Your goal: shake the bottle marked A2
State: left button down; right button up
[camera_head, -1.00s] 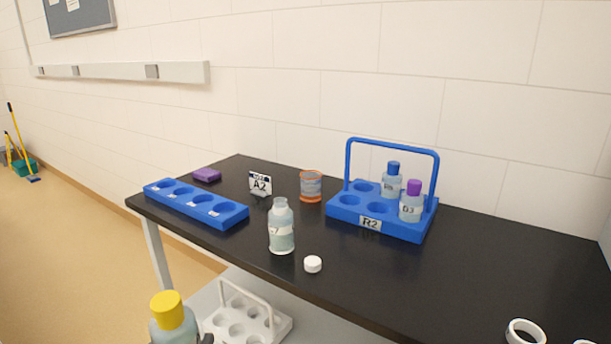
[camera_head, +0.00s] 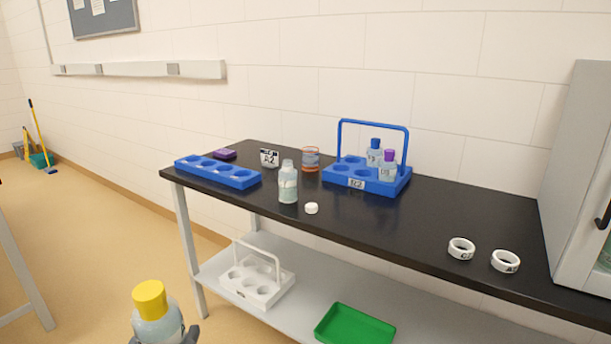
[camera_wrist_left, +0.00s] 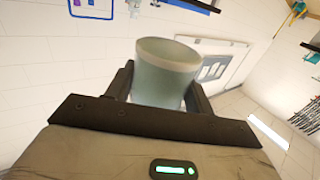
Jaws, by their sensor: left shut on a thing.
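My left gripper (camera_head: 163,337) is shut on a bottle with a yellow cap (camera_head: 150,300), low at the left of the head view, in front of the bench. The bottle is near upright there, and its label does not show. In the left wrist view the pale bottle (camera_wrist_left: 166,75) sits between the two dark fingers. My right gripper is not in view.
A blue rack (camera_head: 240,180) with empty holes and a blue handled rack (camera_head: 385,186) with two bottles stand on the bench. A white cap (camera_head: 311,208) and two white rings (camera_head: 461,248) lie there. The lower shelf holds a white carrier (camera_head: 257,292) and a green tray (camera_head: 355,327).

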aim_at(160, 316)
pick_arm(q)
jog(key=r, duration=0.4)
jog(key=shift+w+r, duration=0.25)
jog(key=shift+r, duration=0.15)
jog(key=f, duration=0.8)
jog(key=shift+w, duration=0.25)
notch_tip(160, 316, up, 7)
jog(key=shift+r, duration=0.15)
jog(key=shift+f, duration=0.2)
notch_tip(160, 316, down, 7)
notch_tip(160, 316, up, 8)
notch_tip(160, 316, down, 8)
jog(key=shift+r, duration=0.1)
notch_tip(160, 316, up, 7)
jog(key=shift+f, duration=0.15)
jog(key=shift+r, duration=0.3)
notch_tip(160, 316, down, 8)
jog(key=shift+r, duration=0.45)
